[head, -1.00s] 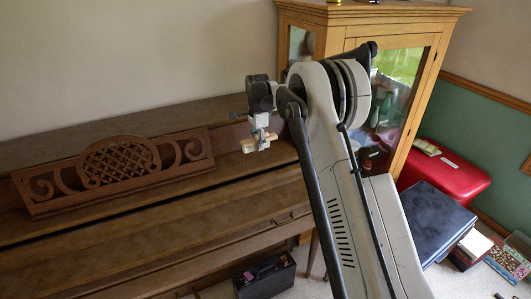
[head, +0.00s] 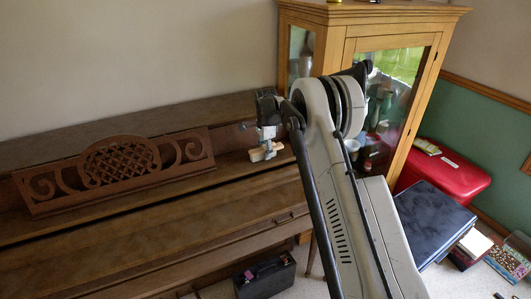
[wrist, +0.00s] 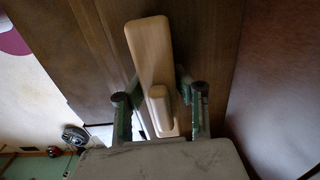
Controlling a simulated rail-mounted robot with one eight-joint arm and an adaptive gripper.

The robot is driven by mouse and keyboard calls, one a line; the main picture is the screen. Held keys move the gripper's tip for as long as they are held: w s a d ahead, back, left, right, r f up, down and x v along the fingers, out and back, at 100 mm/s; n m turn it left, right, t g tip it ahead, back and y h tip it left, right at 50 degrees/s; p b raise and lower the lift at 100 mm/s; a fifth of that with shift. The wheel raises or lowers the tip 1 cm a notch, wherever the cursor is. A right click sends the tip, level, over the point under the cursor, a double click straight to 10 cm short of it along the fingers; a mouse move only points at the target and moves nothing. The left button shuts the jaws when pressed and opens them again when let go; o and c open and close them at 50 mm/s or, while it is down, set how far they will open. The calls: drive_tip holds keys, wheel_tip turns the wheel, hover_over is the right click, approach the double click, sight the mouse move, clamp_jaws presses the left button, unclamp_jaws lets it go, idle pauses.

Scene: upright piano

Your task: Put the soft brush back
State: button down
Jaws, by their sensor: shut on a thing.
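The soft brush (head: 265,153) looks like a pale wooden block with a smaller raised grip. My gripper (head: 267,144) is shut on it and holds it over the right end of the piano's shelf. In the wrist view the brush (wrist: 150,50) is long and pale, with its raised grip between the two fingers of my gripper (wrist: 160,110). Its bristles are hidden. I cannot tell whether the brush touches the shelf or hangs just above it.
A carved music desk (head: 120,170) stands on the brown piano (head: 160,225), left of my gripper. A glass-fronted wooden cabinet (head: 350,40) stands at the right. A dark open case (head: 265,280) is on the floor in front. The shelf around the brush looks clear.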

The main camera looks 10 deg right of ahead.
drive_tip(key=c, duration=1.4)
unclamp_jaws()
drive_tip(key=shift+f, duration=0.1)
drive_tip(key=shift+c, duration=0.2)
wheel_tip(320, 180, up, 13)
drive_tip(key=shift+s+f, duration=0.1)
drive_tip(key=shift+f, duration=0.1)
drive_tip(key=s+r+n+t, duration=0.2)
drive_tip(key=s+r+n, duration=0.2)
drive_tip(key=s+r, duration=0.6)
drive_tip(key=s+r+n+t, duration=0.1)
drive_tip(key=s+r+n, duration=0.2)
drive_tip(key=s+r, duration=0.75)
drive_tip(key=s+f+n+t, duration=0.2)
drive_tip(key=s+f+n, duration=0.2)
drive_tip(key=s, duration=1.1)
drive_tip(key=s+a+f+n+t, duration=0.1)
drive_tip(key=s+f+n, duration=0.3)
drive_tip(key=s, duration=1.2)
drive_tip(key=shift+f+n+t, duration=0.3)
drive_tip(key=shift+f+t, duration=0.3)
drive_tip(key=shift+f, duration=0.25)
